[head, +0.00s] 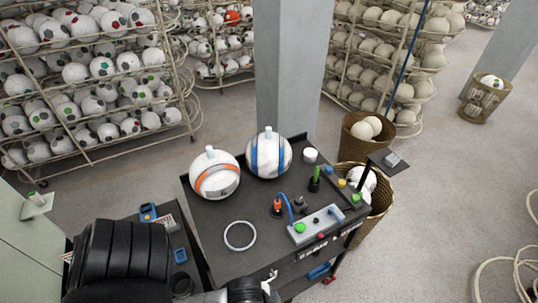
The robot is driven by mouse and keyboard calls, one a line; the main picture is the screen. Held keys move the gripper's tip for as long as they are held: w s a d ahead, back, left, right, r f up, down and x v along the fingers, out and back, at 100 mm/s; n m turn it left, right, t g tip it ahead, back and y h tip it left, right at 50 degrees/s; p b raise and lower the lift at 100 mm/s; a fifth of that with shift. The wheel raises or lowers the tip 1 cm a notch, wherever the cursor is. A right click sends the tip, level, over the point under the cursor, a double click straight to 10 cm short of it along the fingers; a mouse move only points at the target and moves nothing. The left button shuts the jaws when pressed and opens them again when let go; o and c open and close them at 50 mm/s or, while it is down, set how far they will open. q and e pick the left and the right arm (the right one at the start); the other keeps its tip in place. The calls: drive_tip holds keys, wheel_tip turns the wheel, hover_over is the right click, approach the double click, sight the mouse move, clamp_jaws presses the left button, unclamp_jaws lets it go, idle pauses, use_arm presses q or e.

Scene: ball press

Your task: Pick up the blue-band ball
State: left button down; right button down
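The blue-band ball (268,158) is white with blue vertical bands and a pale blue-white knob on top. It rests at the back of the dark cart top (205,222). An orange-band ball (215,180), white with a similar knob, sits just to its left and in front. No gripper is at either ball. Parts of my arm show along the bottom edge, but I see no clear gripper fingers there. My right gripper is not in view.
A white ring (240,236) lies on the cart's front left. A grey control box (316,225), small bottles and a white cup (310,155) fill its right side. A grey pillar (288,80) stands behind, and wicker baskets (375,215) stand to the right.

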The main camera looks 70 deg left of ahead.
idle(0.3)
use_arm(q)
drive_tip(key=c, duration=0.8)
unclamp_jaws()
